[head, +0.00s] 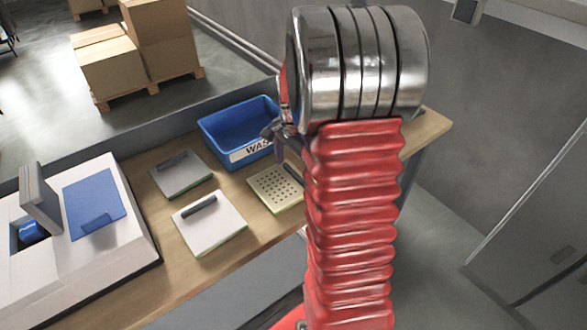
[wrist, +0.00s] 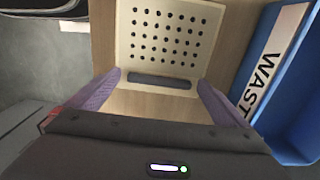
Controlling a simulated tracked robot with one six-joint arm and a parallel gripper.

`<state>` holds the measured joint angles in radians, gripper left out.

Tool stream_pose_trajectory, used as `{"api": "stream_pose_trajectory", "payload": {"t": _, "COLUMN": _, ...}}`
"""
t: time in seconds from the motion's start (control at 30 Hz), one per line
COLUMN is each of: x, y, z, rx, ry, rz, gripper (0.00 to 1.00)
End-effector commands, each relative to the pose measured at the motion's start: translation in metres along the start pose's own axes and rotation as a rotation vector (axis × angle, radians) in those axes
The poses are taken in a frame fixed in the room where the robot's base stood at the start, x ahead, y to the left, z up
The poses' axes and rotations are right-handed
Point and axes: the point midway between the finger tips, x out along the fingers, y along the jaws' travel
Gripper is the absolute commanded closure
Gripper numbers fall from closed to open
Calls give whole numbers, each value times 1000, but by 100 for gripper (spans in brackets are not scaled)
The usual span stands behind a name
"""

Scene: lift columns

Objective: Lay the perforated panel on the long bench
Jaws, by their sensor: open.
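The perforated panel (head: 268,194) is a cream plate with rows of dark holes and a dark bar handle. It lies flat on a wooden bench (head: 172,277), in front of the blue bin. In the wrist view the panel (wrist: 190,50) fills the upper middle, its handle (wrist: 159,81) along the near edge. My gripper (wrist: 160,78) is open, its two purple fingers on either side of the handle, with a gap at each end. Whether they are level with the handle or above it I cannot tell. In the head view my gripper (head: 280,150) is partly hidden by my arm.
A blue bin (head: 215,135) with a partly readable "WAS" label stands behind the panel. A grey panel (head: 181,180) and a white panel (head: 210,228), both with handles, lie to the left. A white fixture (head: 130,235) with a blue plate (head: 94,200) is further left.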

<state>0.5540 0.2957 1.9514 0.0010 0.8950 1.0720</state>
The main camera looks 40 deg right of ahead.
Motion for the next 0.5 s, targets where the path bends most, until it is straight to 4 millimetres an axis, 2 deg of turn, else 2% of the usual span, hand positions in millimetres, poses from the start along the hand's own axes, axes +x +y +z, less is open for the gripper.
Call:
{"api": "stream_pose_trajectory", "payload": {"t": 0.27, "x": -8, "y": 0, "z": 0, "rx": 0, "ry": 1, "rz": -2, "gripper": 0}}
{"api": "stream_pose_trajectory", "payload": {"t": 0.5, "x": -40, "y": -1, "z": 0, "rx": 0, "ry": 2, "rz": -3, "gripper": 0}}
